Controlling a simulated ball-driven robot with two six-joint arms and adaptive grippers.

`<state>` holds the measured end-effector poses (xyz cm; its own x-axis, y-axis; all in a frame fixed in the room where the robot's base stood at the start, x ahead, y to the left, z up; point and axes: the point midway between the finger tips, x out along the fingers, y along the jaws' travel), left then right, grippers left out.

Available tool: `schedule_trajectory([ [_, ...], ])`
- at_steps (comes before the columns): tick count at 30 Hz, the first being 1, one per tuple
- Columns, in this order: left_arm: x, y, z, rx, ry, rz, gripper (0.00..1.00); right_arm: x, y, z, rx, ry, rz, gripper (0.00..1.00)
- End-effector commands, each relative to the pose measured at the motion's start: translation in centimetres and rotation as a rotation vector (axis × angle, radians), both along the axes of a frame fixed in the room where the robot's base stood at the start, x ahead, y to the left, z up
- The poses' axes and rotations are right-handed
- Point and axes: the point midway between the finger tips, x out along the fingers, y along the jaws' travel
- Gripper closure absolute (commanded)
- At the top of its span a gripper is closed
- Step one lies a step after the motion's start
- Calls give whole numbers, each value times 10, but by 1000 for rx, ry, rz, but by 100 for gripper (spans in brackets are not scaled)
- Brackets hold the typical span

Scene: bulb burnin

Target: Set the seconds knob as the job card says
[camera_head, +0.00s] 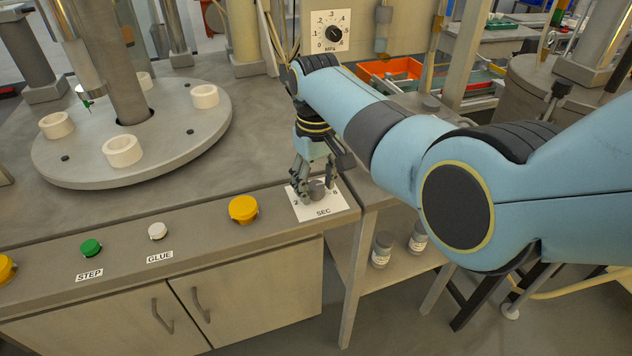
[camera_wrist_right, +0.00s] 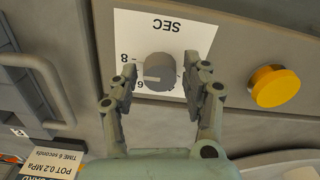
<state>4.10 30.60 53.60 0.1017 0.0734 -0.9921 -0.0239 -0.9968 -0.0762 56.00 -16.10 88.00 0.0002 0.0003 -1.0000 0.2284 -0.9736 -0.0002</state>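The grey seconds knob (camera_head: 317,190) sits on a white plate (camera_head: 321,213) marked SEC, at the bench's front right corner. In the right wrist view the knob (camera_wrist_right: 159,70) appears upside down, with an 8 and other figures partly hidden. A pale mark is on its left side there; I cannot tell the exact figure it points at. My right gripper (camera_head: 314,183) is lowered over the knob, open, one finger on each side, with small gaps visible in the wrist view. The job card (camera_wrist_right: 52,163) in the wrist view reads POT 0.2 MPa, TIME 6 seconds. My left gripper is out of view.
A large yellow button (camera_head: 243,209) is left of the plate, then a white GLUE button (camera_head: 157,231) and a green STEP button (camera_head: 91,248). A round turntable (camera_head: 75,168) carries white rings. A pressure dial (camera_head: 333,34) stands behind. Two jars (camera_head: 381,249) are on a lower shelf.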

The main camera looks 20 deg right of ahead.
Motion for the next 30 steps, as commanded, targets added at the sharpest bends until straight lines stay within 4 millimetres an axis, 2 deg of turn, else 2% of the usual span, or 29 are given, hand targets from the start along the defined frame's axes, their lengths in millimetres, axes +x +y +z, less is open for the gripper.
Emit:
schedule_trajectory([
  [1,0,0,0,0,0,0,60,0,0,0,0,0,0,61],
  [9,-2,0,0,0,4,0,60,0,0,0,0,1,0,96],
  [20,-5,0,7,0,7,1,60,-1,0,1,0,3,63,96],
  [30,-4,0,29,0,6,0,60,0,0,3,0,2,316,96],
])
